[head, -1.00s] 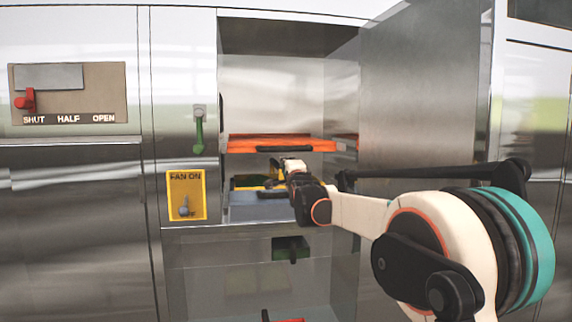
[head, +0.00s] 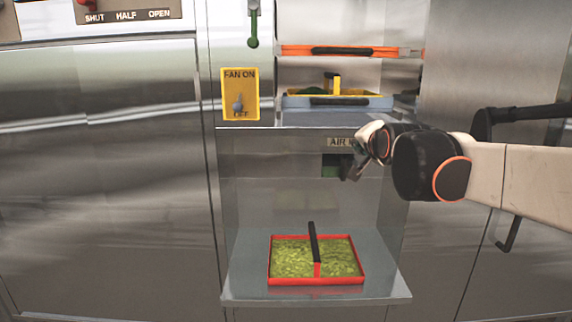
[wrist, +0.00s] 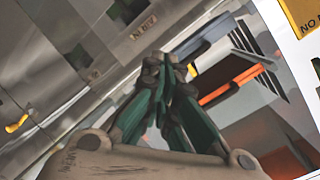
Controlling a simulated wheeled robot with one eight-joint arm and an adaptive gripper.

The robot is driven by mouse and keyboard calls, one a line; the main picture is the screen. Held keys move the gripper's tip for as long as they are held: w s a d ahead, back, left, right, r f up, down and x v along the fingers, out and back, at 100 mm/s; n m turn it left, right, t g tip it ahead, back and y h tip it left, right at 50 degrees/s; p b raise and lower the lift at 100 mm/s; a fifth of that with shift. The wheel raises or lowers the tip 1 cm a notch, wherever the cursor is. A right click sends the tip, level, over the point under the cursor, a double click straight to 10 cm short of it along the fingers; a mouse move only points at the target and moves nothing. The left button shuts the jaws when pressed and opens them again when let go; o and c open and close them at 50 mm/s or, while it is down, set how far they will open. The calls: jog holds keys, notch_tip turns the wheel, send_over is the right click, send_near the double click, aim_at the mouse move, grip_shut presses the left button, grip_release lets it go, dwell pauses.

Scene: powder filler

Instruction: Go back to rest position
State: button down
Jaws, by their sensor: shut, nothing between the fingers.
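My gripper (head: 350,172) is at the end of my arm, which enters from the right in the head view. It is in front of the steel panel, beside the AIR IN label (head: 341,142) and overlapping the dark opening below it. In the wrist view my gripper (wrist: 164,62) shows its green fingers together with nothing between them. It holds nothing. I cannot tell whether it touches the panel.
An open compartment holds an orange-edged shelf (head: 300,50) and a grey tray (head: 300,102) with a yellow tray on it. A red tray (head: 318,281) of green granules sits on the lower ledge (head: 235,290). A FAN ON switch (head: 240,95) is left; an open door (head: 500,60) stands right.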

jog(key=s+f+n+g+b, duration=0.4)
jog(key=s+f+b, duration=0.4)
jog(key=s+f, duration=1)
jog(key=s+f+n+g+b, duration=0.3)
jog(key=s+f+n+b, duration=0.3)
jog(key=s+f, duration=1.2)
notch_tip(320, 180, down, 7)
jog(key=shift+d+r+n+g+b, duration=0.2)
jog(key=shift+d+n+g+b, duration=0.15)
jog(key=shift+b, duration=0.8)
